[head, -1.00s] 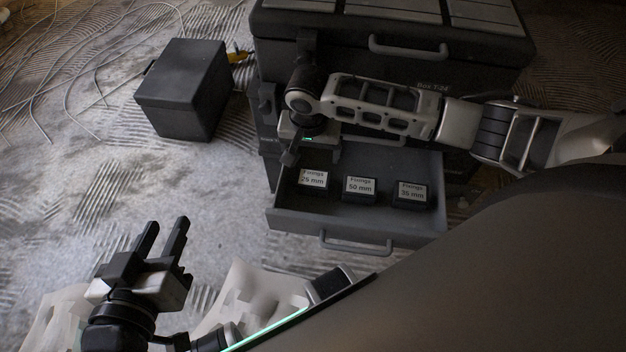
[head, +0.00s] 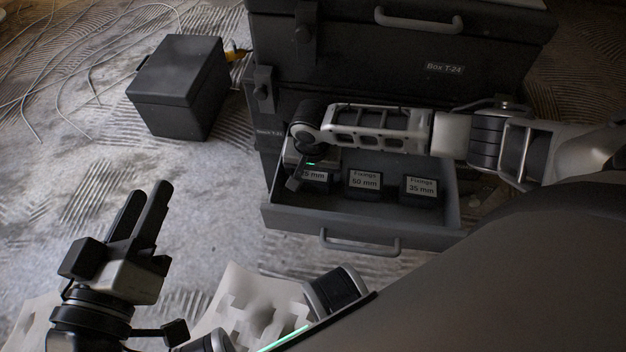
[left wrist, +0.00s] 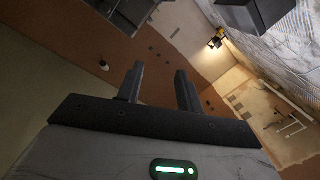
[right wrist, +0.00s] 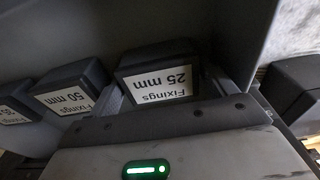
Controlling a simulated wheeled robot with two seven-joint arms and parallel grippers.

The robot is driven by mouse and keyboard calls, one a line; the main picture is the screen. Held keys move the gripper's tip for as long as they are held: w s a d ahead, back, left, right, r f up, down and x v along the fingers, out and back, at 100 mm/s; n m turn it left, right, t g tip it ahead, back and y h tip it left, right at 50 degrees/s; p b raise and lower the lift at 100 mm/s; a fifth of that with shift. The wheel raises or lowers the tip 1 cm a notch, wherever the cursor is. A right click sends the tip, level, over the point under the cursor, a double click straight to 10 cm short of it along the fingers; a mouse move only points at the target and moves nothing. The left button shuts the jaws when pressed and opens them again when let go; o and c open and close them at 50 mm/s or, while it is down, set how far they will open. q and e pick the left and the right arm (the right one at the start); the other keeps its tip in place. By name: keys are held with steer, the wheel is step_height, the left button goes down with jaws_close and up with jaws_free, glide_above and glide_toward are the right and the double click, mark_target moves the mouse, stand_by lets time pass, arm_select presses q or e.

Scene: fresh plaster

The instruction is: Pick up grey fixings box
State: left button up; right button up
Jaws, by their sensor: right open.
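Three dark grey fixings boxes with white labels sit in a row in an open drawer (head: 345,240). They are the 25 mm box (head: 318,177), the 50 mm box (head: 364,184) and the 35 mm box (head: 421,190). My right gripper (head: 304,180) is open, low over the drawer at the 25 mm box, and partly hides it. In the right wrist view, the 25 mm box (right wrist: 157,85) lies between the fingers; I cannot tell whether they touch it. My left gripper (head: 148,192) is open and empty, away from the drawer at the lower left.
The drawer's walls stand close around the boxes. A dark tool chest marked Box T-24 (head: 400,75) rises behind the drawer. A separate dark box (head: 178,88) stands on the floor to the left, near loose cables (head: 60,70).

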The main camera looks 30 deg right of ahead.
mark_target(313, 173)
steer(key=c, duration=0.9)
steer(key=shift+r, duration=0.1)
steer(key=shift+c, duration=0.2)
